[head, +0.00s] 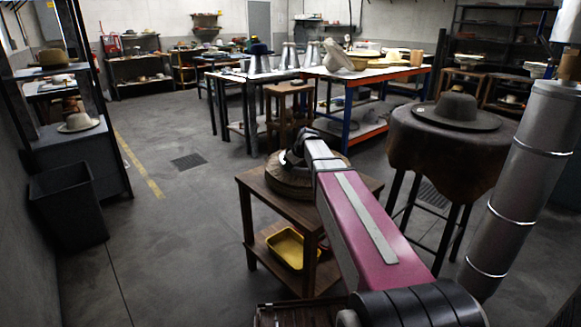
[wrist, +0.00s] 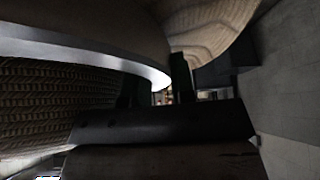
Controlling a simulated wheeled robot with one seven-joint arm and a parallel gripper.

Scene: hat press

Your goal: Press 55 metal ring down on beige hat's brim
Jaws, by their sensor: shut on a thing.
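A round tan woven thing (head: 288,190), which looks like the beige hat, lies on a small wooden table, mostly hidden behind my arm. In the wrist view its woven surface (wrist: 55,100) fills the left side, and a pale curved piece (wrist: 215,25) shows at the top right. The metal ring (wrist: 100,60) is a thin bright band curving across the wrist view, close along the woven surface. My gripper (wrist: 158,88) is shut on the ring at the band's right end. In the head view my gripper (head: 292,158) is over the hat, its fingertips hidden. I cannot tell whether the ring touches the brim.
The small wooden table (head: 250,183) has a yellow tray (head: 284,249) on its lower shelf. A grey hat (head: 452,110) sits on a leather-covered stand (head: 435,150) at right. A dark bin (head: 68,205) stands at left. The floor between bin and table is clear.

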